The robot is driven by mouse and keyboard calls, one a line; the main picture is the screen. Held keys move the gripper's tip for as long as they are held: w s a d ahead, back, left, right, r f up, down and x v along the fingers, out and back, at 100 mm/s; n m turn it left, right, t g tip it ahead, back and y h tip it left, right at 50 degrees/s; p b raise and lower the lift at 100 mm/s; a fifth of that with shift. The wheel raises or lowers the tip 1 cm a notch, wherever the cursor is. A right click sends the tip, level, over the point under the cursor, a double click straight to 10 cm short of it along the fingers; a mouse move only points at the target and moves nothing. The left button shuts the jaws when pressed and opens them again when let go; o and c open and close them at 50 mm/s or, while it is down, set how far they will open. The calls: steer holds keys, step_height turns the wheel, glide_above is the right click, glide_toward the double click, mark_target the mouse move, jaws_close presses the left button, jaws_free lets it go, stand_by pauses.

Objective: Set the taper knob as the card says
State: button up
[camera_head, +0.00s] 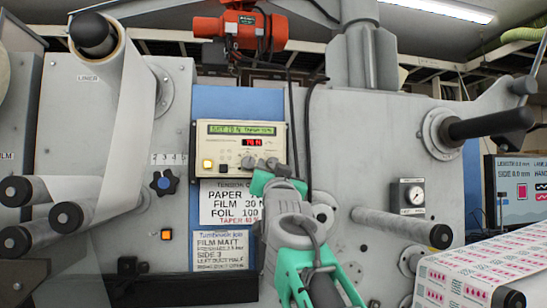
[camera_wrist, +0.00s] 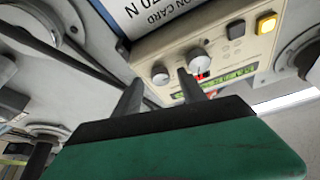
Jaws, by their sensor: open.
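The cream tension panel (camera_head: 240,133) has a green text display, a red number display and two grey knobs, the left knob (camera_head: 248,162) and the right knob (camera_head: 271,163). The text display mentions taper, but its value is too small to read surely. The knob labels are unreadable. My gripper (camera_head: 277,174) is open just below the right knob. In the wrist view, the panel appears inverted; the right knob (camera_wrist: 160,75) shows between my fingertips, with contact unclear. The left knob (camera_wrist: 200,62) is beside one finger. The card (camera_head: 228,203) hangs below, its taper line partly readable, its right edge hidden.
A yellow button (camera_head: 207,164) and a dark button (camera_head: 223,168) are left of the knobs. A job sheet (camera_head: 221,250) hangs under the card. Black cables run down right of the panel.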

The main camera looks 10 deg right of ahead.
steer(key=shift+x, duration=0.9)
steer(key=shift+s, duration=0.1)
steer(key=shift+c, duration=0.2)
jaws_close()
